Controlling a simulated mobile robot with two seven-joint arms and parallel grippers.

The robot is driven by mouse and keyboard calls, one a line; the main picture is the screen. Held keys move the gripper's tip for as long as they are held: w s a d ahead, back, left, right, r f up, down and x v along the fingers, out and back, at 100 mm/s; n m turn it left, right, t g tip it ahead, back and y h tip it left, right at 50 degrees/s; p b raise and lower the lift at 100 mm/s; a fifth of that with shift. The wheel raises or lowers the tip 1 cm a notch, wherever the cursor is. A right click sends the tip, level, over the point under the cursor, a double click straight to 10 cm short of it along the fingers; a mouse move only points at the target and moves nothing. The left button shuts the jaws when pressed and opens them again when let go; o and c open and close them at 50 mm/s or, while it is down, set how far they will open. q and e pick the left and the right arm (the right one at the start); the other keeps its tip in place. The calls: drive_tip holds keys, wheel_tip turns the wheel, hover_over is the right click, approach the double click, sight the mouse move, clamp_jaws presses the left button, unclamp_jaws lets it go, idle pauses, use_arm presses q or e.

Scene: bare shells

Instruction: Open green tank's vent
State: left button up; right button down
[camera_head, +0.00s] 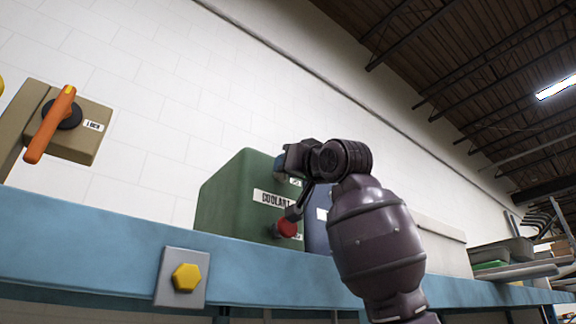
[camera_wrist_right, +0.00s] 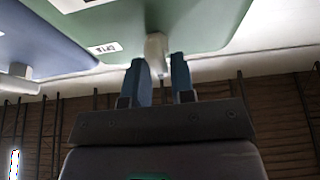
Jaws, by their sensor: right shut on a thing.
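The green tank (camera_head: 228,198) stands on the blue ledge and has a "COOLANT" label on its front. A red knob (camera_head: 287,227) sits low on its front. My right gripper (camera_head: 280,165) is at the upper right of the tank's front and hides part of it. In the right wrist view the tank's green face (camera_wrist_right: 200,22) is close. There the two blue fingers of my right gripper (camera_wrist_right: 160,66) are on either side of a pale grey fitting (camera_wrist_right: 155,47) that stands out from the tank, shut on it. My left gripper is not in view.
A blue tank (camera_head: 318,232) stands right of the green one, partly behind my right arm; it also shows in the wrist view (camera_wrist_right: 38,48). A tan box with an orange handle (camera_head: 50,124) is at the left. A yellow hexagonal knob (camera_head: 186,278) is on the blue ledge (camera_head: 90,235).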

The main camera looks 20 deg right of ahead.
use_arm(q)
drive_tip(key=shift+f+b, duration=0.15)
drive_tip(key=shift+b, duration=0.15)
use_arm(e)
drive_tip(key=shift+m+h, duration=0.3)
drive_tip(key=shift+m, duration=0.3)
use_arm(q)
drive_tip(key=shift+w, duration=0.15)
use_arm(e)
drive_tip(key=m+g+h, duration=0.1)
drive_tip(key=m+h, duration=0.1)
drive_tip(key=m, duration=0.5)
drive_tip(key=m+g+h, duration=0.1)
drive_tip(key=m+h, duration=0.2)
drive_tip(key=m, duration=0.4)
drive_tip(key=m+h, duration=0.3)
drive_tip(key=m, duration=0.4)
drive_tip(key=shift+d+f+g, duration=0.25)
drive_tip(key=shift+g, duration=0.15)
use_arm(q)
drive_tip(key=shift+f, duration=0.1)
use_arm(e)
drive_tip(key=shift+m, duration=0.3)
drive_tip(key=c, duration=1.1)
unclamp_jaws()
